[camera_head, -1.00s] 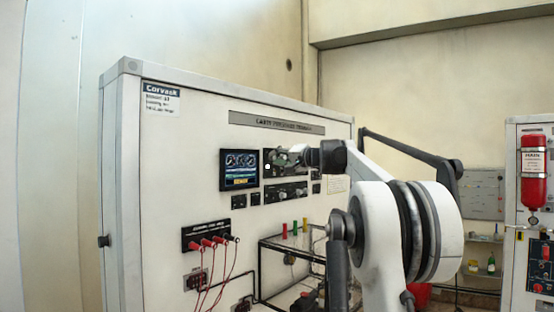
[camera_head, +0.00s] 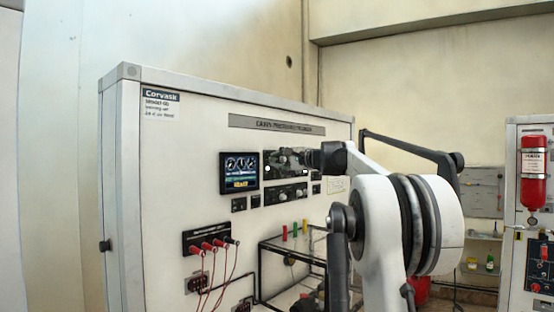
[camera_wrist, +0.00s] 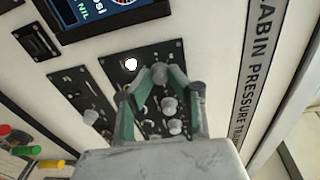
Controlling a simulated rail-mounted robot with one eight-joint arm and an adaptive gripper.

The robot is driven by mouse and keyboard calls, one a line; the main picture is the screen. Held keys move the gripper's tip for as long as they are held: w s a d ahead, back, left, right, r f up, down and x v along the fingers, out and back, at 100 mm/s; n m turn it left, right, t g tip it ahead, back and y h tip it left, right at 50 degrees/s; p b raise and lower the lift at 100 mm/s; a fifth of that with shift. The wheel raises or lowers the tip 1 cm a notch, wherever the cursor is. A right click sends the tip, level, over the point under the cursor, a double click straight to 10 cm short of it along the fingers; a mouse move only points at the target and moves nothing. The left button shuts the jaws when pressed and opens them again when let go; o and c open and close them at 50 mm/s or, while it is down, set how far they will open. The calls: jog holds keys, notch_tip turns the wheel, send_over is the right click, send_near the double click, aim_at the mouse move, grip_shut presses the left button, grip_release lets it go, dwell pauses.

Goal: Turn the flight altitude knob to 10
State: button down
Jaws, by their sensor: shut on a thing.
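The cabin pressure trainer's upper black control panel (camera_head: 272,172) carries the knobs. In the wrist view this panel (camera_wrist: 112,66) shows a bright white round spot (camera_wrist: 131,64) and several grey knobs, among them one (camera_wrist: 175,127) between my fingers. My gripper (camera_wrist: 161,75) has its two fingers brought together at the tips on a knob at the panel's upper part. The fingertips cover most of that knob, and its pointer and scale cannot be read. In the head view my gripper (camera_head: 304,158) is at the upper panel, small and partly hidden by my wrist.
A lit display (camera_head: 239,172) sits left of the panel. A second black panel (camera_head: 286,194) with knobs is just below. A red extinguisher (camera_head: 534,172) hangs at the right.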

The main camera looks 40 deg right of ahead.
jog(key=shift+m, duration=0.6)
jog(key=c, duration=1.6)
grip_release()
jog(key=shift+c, duration=0.2)
jog(key=shift+s, duration=0.15)
jog(key=s+d, duration=0.1)
jog(key=s, duration=1)
jog(key=shift+s+d+r, duration=0.2)
jog(key=shift+s+r, duration=0.05)
jog(key=shift+s, duration=0.1)
